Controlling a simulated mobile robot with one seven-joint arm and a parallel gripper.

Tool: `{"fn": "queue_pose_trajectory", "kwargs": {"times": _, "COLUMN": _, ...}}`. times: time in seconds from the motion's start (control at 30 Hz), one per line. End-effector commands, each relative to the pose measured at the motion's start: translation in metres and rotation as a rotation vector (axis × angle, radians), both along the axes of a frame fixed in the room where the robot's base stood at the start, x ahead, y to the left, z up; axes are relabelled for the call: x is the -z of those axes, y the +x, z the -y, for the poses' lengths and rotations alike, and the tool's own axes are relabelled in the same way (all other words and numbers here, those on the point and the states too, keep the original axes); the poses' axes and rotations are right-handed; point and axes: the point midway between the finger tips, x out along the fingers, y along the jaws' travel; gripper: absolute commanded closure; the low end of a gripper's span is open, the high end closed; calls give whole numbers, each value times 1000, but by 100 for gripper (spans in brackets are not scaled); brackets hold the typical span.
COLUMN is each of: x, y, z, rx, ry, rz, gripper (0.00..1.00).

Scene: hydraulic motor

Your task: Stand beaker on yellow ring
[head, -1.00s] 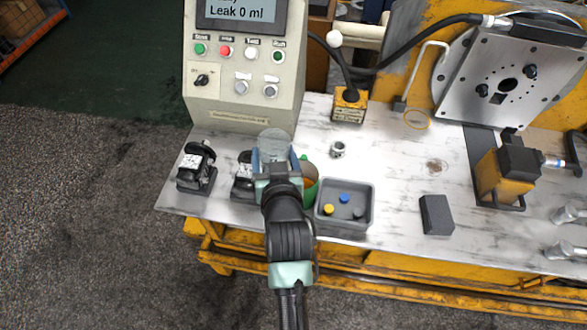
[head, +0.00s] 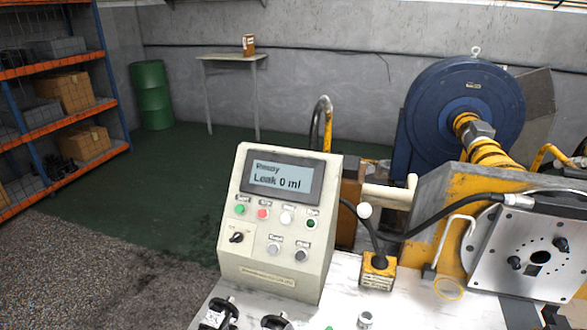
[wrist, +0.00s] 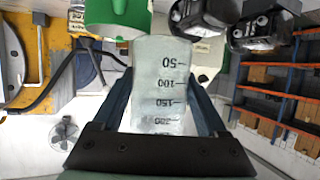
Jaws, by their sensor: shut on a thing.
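The beaker (wrist: 160,75) is clear, with dark marks from 50 to 200, and fills the middle of the wrist view. My gripper (wrist: 159,92) is shut on it, with a blue-grey finger on each side. The gripper and beaker are out of the head view. The yellow ring (head: 449,289) lies flat on the white bench, in front of the yellow stand and left of the steel plate. Nothing stands on it. I cannot make out the ring in the wrist view.
The control box (head: 275,225) reads "Leak 0 ml". A yellow block with a black knob (head: 378,272) stands left of the ring, and a small metal fitting (head: 365,319) nearer. A green container (wrist: 118,18) and black devices (wrist: 263,22) are near the beaker in the wrist view.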

Motion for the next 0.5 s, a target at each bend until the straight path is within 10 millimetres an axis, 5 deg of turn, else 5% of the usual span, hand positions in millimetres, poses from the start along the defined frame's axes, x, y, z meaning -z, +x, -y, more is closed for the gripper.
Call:
{"fn": "queue_pose_trajectory", "kwargs": {"times": 0.3, "x": -8, "y": -88, "z": -8, "rx": 0, "ry": 1, "rz": -5, "gripper": 87}}
{"fn": "queue_pose_trajectory", "kwargs": {"times": 0.5, "x": -12, "y": -120, "z": -12, "rx": 0, "ry": 4, "rz": -2, "gripper": 87}}
